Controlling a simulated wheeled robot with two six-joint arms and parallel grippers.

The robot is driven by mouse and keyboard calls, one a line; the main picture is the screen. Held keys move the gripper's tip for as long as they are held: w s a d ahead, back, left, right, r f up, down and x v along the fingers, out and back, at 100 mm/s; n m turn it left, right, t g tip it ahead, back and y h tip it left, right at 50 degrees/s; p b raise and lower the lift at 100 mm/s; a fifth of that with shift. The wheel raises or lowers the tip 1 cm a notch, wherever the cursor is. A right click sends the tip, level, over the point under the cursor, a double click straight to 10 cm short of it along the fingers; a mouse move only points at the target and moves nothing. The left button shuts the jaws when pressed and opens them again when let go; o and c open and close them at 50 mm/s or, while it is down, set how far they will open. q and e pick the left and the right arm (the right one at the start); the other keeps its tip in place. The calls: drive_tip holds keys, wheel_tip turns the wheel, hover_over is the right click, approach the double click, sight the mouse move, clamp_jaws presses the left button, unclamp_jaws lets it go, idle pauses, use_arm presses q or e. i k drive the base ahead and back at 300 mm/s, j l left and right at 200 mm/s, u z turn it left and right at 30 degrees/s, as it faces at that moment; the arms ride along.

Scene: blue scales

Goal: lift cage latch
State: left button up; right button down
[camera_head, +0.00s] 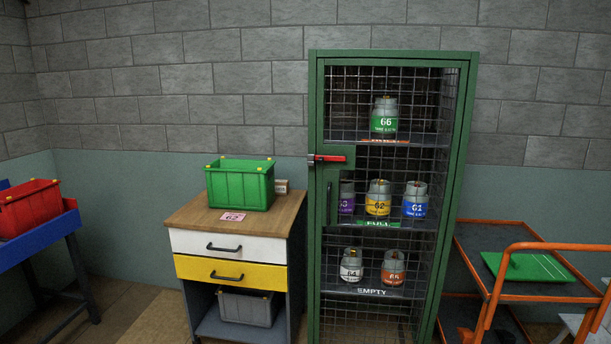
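A tall green cage cabinet (314,250) with wire mesh stands right of the middle in the head view. A dark vertical handle (329,203) sits below the latch. The door looks shut. Behind the mesh, small gas canisters stand on the shelves, among them a green one (384,122) marked 66 on top and a yellow one (378,203) on the shelf labelled FULL. Neither of my grippers is in view.
Left of the cage stands a wooden-topped drawer cabinet (185,215) with a green crate (240,188) and a pink card (233,217). A blue table (40,245) bears a red crate (30,207) at far left. An orange cart (545,247) stands close on the right.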

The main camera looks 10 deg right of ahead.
sight(320, 158)
drive_tip(key=i, duration=1.75)
drive_tip(key=u, duration=0.55)
